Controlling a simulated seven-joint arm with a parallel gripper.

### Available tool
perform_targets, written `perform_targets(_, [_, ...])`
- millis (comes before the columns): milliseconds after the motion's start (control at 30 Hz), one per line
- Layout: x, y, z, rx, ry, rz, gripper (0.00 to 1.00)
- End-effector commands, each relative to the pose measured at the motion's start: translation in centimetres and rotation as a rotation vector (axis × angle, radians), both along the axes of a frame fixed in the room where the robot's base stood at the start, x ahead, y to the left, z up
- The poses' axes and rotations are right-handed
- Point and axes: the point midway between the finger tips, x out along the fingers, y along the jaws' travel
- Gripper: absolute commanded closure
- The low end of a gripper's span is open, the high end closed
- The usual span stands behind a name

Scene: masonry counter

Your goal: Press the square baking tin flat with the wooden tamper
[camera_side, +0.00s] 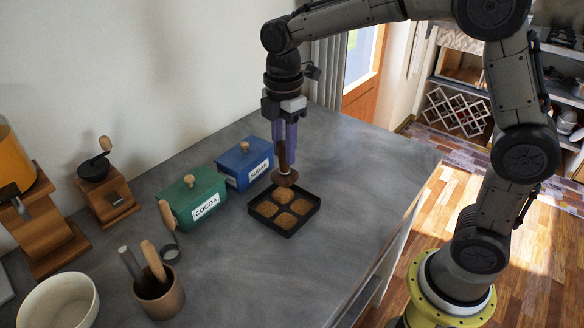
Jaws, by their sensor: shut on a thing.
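The square baking tin (312,213) is black and lies flat on the grey counter. It has compartments holding brown, crumbly mounds. My gripper (285,146) points straight down and is shut on the wooden tamper (284,178), a dark brown tool with a round foot. The tamper is upright, with its foot over the back edge and rear part of the tin. I cannot tell whether the foot touches the filling.
A green cocoa box (191,202) and a blue sugar box (243,164) stand left of the tin. A utensil cup (159,294), white bowl (58,303) and coffee grinder (108,190) are farther left. The counter (358,195) is clear to the tin's right.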

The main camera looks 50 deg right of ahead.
Motion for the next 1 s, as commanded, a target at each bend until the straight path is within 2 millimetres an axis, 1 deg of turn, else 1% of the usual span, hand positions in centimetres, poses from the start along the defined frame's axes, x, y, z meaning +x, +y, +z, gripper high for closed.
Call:
perform_targets(33, [0.4, 0.0, 0.2, 0.000, 0.000, 0.000, 1.00])
perform_targets(167, [0.6, 0.0, -0.1, -0.001, 0.002, 0.000, 1.00])
perform_targets(700, [0.5, 0.0, -4.6, -0.001, 0.003, 0.001, 1.00])
perform_targets(1000, [0.6, 0.0, -5.7, 0.000, 0.000, 0.001, 1.00])
